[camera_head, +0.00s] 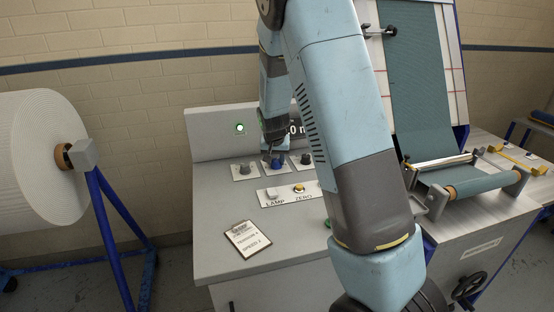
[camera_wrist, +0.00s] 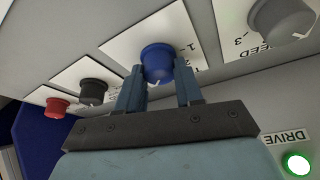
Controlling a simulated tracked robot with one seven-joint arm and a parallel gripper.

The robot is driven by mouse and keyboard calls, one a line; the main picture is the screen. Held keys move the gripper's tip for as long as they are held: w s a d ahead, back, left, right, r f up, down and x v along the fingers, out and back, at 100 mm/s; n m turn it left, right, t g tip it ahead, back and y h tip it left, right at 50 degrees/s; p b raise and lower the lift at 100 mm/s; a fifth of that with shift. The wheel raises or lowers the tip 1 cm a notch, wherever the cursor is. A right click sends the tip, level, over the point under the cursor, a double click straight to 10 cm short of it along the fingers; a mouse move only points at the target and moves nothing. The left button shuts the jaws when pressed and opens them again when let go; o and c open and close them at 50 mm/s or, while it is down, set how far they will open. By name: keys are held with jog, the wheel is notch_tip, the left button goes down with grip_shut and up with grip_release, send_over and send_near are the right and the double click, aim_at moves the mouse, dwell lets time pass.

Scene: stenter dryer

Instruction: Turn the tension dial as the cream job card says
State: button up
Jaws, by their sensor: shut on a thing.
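A blue dial (camera_wrist: 157,62) on a white plate is between the two fingers of my gripper (camera_wrist: 159,85) in the wrist view. The gripper is shut on it. A white pointer mark shows at the dial's lower rim. A few scale digits show beside it; the rest of its scale and its name are hidden. In the head view the blue dial (camera_head: 277,163) sits in the middle of a row of knobs, under my gripper (camera_head: 273,151). The cream job card (camera_head: 248,238) lies on a clipboard on the console top; its lines seem to read "TENSION 4" and "SPEED 2", small and blurred.
A grey speed dial (camera_wrist: 284,17) and a black knob (camera_wrist: 93,91) flank the blue dial; a red knob (camera_wrist: 57,106) is farther left. A lamp and zero panel (camera_head: 284,193) is in front. My arm hides part of the display. A green light (camera_head: 240,128) glows.

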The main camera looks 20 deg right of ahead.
jog(key=shift+n, duration=0.6)
jog(key=o, duration=1)
jog(key=shift+o, duration=0.2)
jog(key=v, duration=1.3)
jog(key=shift+s+d+r, duration=0.25)
jog(key=shift+s+r, duration=0.05)
jog(key=shift+s, duration=0.05)
jog(key=s+d+r+n+t+y, duration=0.1)
jog(key=s+r, duration=0.4)
jog(key=s, duration=0.4)
jog(key=s+d+r+y, duration=0.1)
jog(key=s+r, duration=0.5)
jog(key=s, duration=0.2)
jog(key=s+r+n, duration=0.1)
jog(key=s, duration=1.5)
jog(key=shift+s+r+n+t, duration=0.3)
jog(key=shift+s, duration=0.05)
